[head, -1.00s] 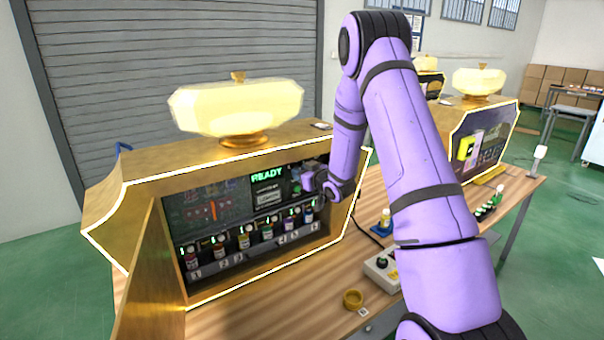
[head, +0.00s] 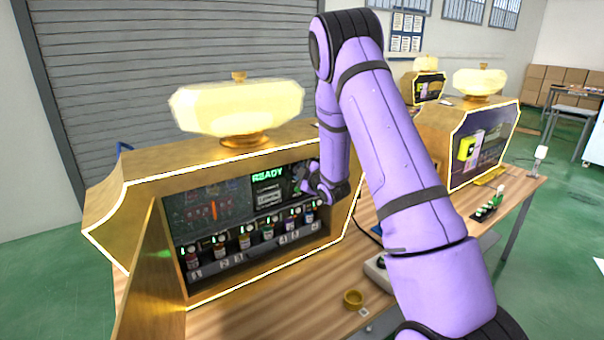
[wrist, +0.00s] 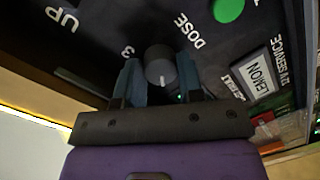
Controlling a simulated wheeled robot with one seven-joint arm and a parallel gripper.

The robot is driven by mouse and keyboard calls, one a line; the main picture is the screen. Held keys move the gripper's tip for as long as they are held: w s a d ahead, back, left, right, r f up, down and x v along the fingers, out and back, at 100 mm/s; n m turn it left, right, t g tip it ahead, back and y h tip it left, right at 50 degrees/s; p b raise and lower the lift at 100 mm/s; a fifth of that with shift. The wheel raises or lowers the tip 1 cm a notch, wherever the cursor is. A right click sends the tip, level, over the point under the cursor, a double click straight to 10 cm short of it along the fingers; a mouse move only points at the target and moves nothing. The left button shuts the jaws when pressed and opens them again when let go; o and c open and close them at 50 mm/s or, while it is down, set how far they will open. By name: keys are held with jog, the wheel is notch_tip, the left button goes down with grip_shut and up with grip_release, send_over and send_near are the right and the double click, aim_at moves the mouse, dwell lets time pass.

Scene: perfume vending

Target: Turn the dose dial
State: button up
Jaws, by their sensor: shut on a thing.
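The dose dial (wrist: 160,62) is a grey round knob with a pale mark, on the dark panel beside the "DOSE" lettering in the wrist view. A figure "3" is printed next to it. My gripper (wrist: 158,75) has one finger on each side of the dial and is shut on it. In the head view my gripper (head: 305,186) is at the right end of the perfume machine's panel. The dial itself cannot be made out there. The gold-framed machine (head: 150,178) shows a green "READY" on its screen (head: 268,188).
A green button (wrist: 228,8) and a "LEMON" label (wrist: 259,76) are near the dial. Several small bottles stand in a row below the screen.

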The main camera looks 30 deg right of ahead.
jog(key=shift+n, duration=0.5)
jog(key=o, duration=0.9)
jog(key=shift+s, duration=0.1)
jog(key=s, duration=0.7)
jog(key=s+r, duration=0.1)
jog(key=s, duration=0.2)
jog(key=shift+s+a, duration=0.25)
jog(key=shift+s, duration=0.05)
jog(key=shift+r, duration=0.15)
